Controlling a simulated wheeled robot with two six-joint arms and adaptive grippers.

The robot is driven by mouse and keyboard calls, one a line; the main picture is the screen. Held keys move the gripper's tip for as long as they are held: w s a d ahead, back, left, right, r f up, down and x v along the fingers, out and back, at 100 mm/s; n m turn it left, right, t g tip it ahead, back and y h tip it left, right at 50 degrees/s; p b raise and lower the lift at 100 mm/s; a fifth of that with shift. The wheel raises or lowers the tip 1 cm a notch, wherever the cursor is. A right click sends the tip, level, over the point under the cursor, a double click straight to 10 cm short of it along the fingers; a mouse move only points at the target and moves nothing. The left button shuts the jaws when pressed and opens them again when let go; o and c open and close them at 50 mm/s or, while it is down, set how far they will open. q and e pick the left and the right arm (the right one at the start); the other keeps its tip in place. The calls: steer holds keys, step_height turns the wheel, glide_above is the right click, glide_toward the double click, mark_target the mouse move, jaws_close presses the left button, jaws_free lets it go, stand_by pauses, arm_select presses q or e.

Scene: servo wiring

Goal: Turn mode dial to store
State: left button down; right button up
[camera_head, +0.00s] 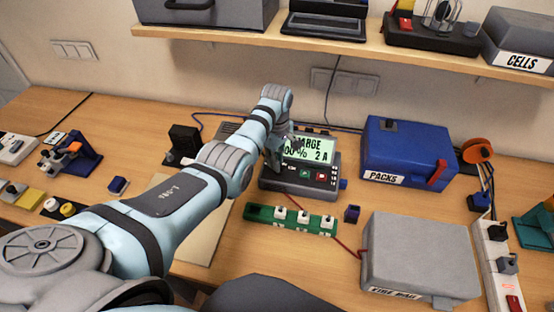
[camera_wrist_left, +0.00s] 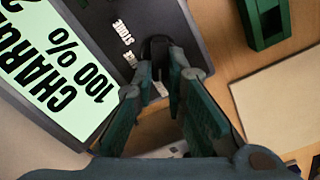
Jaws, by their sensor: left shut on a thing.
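The charger (camera_head: 297,187) is a dark grey box on the bench with a lit green screen (camera_head: 309,150) reading CHARGE, 100% and 2 A. The screen also fills the left of the left wrist view (camera_wrist_left: 45,75). My left gripper (camera_wrist_left: 157,72) is over the charger's face, its two green fingers closed on the dark mode dial (camera_wrist_left: 158,46). White lettering, including STORE (camera_wrist_left: 122,32), is printed beside the dial. In the head view my left gripper (camera_head: 274,158) covers the dial and the screen's left edge. The dial's exact pointing is hard to tell.
A green strip with white-topped parts (camera_head: 291,218) lies in front of the charger. A blue PACKS box (camera_head: 408,148) stands right of it, and a grey bin (camera_head: 420,252) front right. A shelf (camera_head: 350,45) runs above the bench. A beige mat (camera_head: 205,240) lies under my left arm.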

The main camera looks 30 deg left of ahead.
arm_select(q)
steer(key=shift+d+m, duration=0.1)
steer(key=shift+m, duration=0.2)
steer(key=m+p, duration=0.1)
steer(key=m, duration=0.4)
steer(key=shift+w+d, duration=0.1)
steer(key=shift+w, duration=0.05)
steer(key=m, duration=0.6)
steer(key=shift+w+d+f+m, duration=0.1)
steer(key=shift+d+f+m, duration=0.05)
steer(key=shift+d+m, duration=0.15)
steer(key=m, duration=0.6)
steer(key=shift+d, duration=0.3)
steer(key=m, duration=0.5)
steer(key=shift+s+d+m, duration=0.2)
steer(key=shift+m, duration=0.1)
steer(key=c, duration=1.8)
jaws_free()
steer(key=shift+o, duration=1)
steer(key=shift+w, duration=0.15)
